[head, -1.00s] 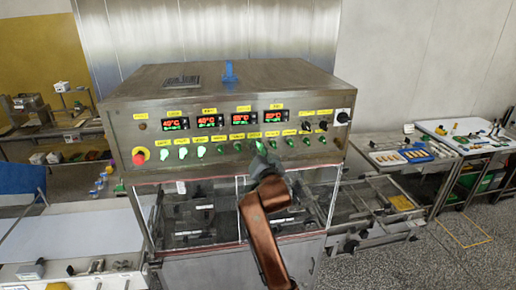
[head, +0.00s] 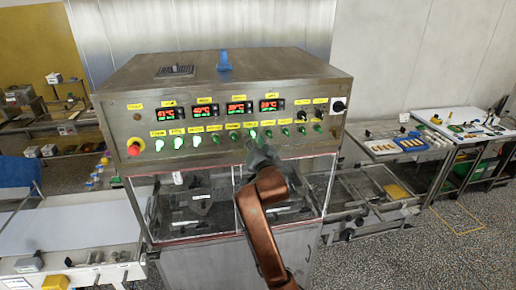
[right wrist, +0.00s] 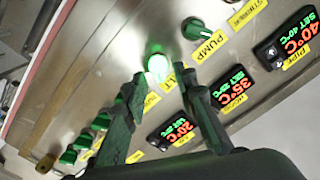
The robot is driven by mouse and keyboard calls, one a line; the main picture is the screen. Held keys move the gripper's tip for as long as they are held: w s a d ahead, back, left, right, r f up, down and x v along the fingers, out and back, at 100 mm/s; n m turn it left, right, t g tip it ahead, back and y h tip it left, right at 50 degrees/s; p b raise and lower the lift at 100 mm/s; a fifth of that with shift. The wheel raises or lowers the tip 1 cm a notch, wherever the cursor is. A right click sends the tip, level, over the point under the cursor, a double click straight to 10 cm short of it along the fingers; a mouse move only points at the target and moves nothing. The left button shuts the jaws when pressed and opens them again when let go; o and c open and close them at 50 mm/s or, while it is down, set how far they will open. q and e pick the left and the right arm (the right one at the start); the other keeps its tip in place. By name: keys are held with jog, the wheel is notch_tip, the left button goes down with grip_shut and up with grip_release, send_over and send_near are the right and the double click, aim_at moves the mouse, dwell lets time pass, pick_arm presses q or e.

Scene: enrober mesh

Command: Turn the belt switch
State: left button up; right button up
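The belt switch seems to be the brightly lit green knob (head: 252,134) in the lower row of the steel control panel (head: 130,112). In the right wrist view this lit knob (right wrist: 157,67) stands next to the dark knob labelled PUMP (right wrist: 193,28); its own label is mostly hidden by a finger. My right gripper (head: 258,150) is just below the lit knob in the head view. In the right wrist view its two fingers (right wrist: 166,82) are spread, with the lit knob beyond and between their tips; nothing is held. My left gripper is not in view.
More knobs line the row on both sides. Temperature displays (head: 238,107) sit above them. A red emergency button (head: 134,149) is at the panel's left end and a black rotary switch (head: 339,106) at its right. A clear-fronted compartment (head: 190,208) lies below.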

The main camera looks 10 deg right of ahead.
jog(key=s, duration=1)
jog(key=shift+s+d, duration=0.3)
jog(key=shift+d, duration=0.1)
